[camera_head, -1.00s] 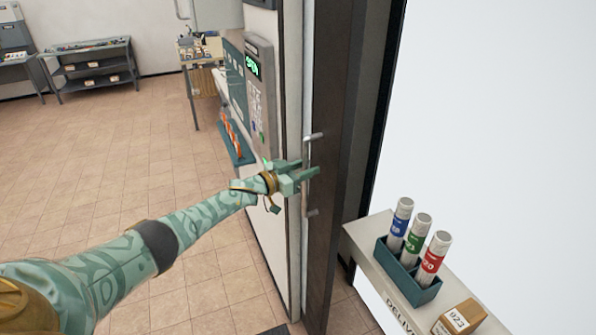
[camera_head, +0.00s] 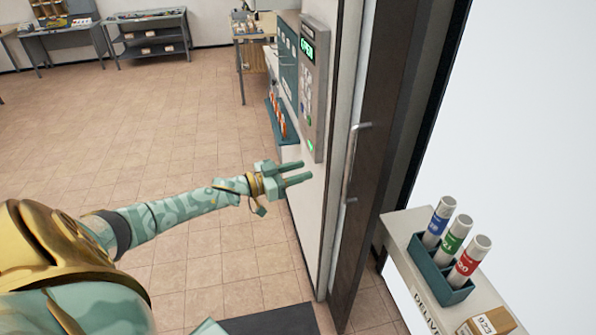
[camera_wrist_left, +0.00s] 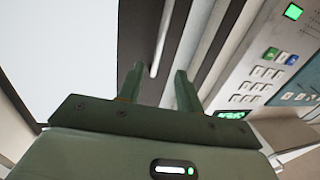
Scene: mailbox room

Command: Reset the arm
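My left gripper (camera_head: 297,173) reaches in from the left in the head view. Its two green fingers are apart with nothing between them. It is in front of the white wall, left of the door handle and apart from it. In the left wrist view the open fingers (camera_wrist_left: 158,88) point toward the dark door and its handle (camera_wrist_left: 160,42). The silver vertical handle (camera_head: 352,165) is on the dark door (camera_head: 372,150), which stands beside a bright opening. My right gripper does not show.
A keypad panel (camera_head: 313,90) with a green lit display is on the wall above my left gripper. A shelf (camera_head: 408,268) at the right holds a teal rack (camera_head: 440,272) with three capped tubes and a cardboard box (camera_head: 490,322). Tiled floor (camera_head: 180,110) at the left is open.

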